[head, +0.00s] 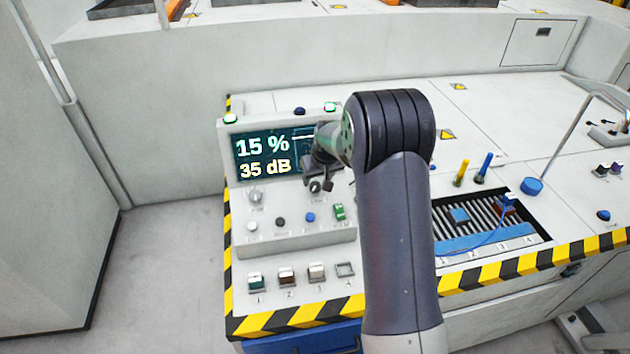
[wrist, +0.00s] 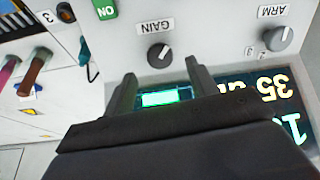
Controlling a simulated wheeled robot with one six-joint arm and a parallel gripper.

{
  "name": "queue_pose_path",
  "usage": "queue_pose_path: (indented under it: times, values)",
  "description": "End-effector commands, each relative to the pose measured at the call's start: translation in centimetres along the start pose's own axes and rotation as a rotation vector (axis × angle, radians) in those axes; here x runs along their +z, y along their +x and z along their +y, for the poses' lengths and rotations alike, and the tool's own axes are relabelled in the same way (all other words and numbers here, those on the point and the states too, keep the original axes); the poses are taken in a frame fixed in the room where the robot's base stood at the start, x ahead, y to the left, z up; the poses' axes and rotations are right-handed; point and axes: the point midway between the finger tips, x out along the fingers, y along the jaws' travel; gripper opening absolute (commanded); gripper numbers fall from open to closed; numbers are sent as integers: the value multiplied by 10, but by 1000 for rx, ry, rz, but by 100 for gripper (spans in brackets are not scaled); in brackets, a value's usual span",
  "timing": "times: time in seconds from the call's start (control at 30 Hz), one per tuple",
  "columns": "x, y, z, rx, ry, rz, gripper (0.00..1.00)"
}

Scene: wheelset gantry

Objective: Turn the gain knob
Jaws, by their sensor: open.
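The gain knob (wrist: 160,55) is a round dark knob with a light pointer mark, below the upside-down GAIN label in the wrist view. In the head view the gain knob (head: 315,187) shows just below my gripper, on the console's sloped panel. My gripper (wrist: 161,69) is open, its two dark fingers spread to either side of the knob in the picture. The fingertips appear short of the knob, with nothing between them; contact is not visible. In the head view my gripper (head: 318,178) is partly hidden by my arm. The display (head: 262,157) reads 15 % and 35 dB.
The ARM knob (wrist: 278,38) sits beside the gain knob. A green ON switch (head: 339,212) and small buttons (head: 280,221) are close by. Numbered switches (head: 287,277) line the front. A slotted tray (head: 470,222) with a blue cable lies to the right.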

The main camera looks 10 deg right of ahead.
Motion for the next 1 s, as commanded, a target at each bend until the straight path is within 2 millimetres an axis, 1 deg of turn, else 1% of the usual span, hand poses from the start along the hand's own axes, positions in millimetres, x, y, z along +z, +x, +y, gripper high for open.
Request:
queue_pose_path:
  times: [0.1,0.3,0.47,0.73,0.77,1.0]
  values:
    - [0,18,0,-1,0,-2,55]
    - [0,39,0,0,0,0,55]
    - [0,46,0,0,0,1,55]
    - [0,47,0,0,0,1,55]
    - [0,47,0,0,0,1,53]
    - [0,47,0,0,0,1,34]
